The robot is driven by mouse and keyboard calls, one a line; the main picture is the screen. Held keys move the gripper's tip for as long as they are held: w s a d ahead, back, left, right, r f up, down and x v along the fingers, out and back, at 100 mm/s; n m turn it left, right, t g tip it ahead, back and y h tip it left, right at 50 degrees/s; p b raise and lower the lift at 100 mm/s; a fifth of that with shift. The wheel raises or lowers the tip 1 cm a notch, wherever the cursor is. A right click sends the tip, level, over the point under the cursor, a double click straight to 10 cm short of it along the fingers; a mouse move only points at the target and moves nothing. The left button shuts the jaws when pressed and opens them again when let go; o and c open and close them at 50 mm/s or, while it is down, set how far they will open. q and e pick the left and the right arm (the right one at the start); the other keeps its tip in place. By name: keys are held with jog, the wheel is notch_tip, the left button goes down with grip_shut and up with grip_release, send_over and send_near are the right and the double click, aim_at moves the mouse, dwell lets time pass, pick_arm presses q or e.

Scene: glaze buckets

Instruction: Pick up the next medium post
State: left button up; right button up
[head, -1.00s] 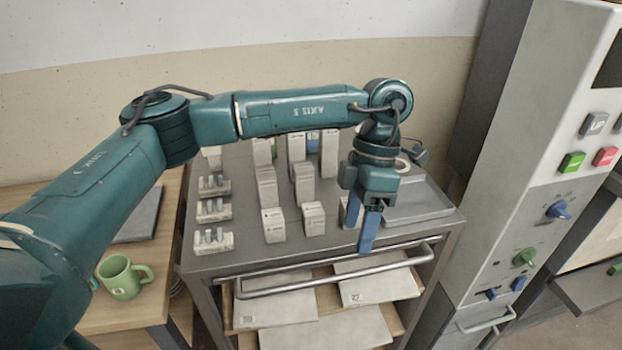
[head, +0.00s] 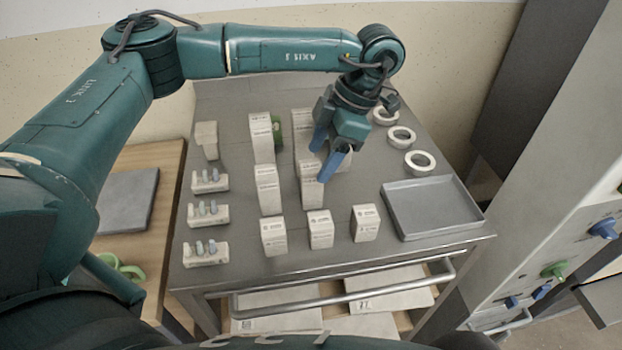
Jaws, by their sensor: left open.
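Pale box-shaped posts stand upright in rows on the grey cart top (head: 340,262). Medium posts stand in the middle rows: one column at left (head: 268,197) and one at right (head: 311,194). Taller posts (head: 261,128) stand behind them, and short posts (head: 273,237) stand in the front row. My left gripper (head: 321,163) is open, pointing down, with its blue fingers at the right column of medium posts. It partly covers the posts there. I cannot tell whether the fingers touch or straddle one. My right gripper is out of view.
An empty grey tray (head: 432,208) lies at the right of the cart. Several white rings (head: 419,163) lie behind it. Holders with small pegs (head: 206,251) line the left edge. A tall machine (head: 560,200) stands at right, and a green mug (head: 120,268) is at left.

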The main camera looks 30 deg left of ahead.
aim_at(301, 199)
pick_arm(q)
jog(key=shift+p+x, duration=0.95)
jog(key=shift+x, duration=2.6)
jog(key=shift+w+d+f, duration=0.1)
jog(key=shift+w+d, duration=0.1)
jog(key=shift+c, duration=0.3)
jog(key=c, duration=1.2)
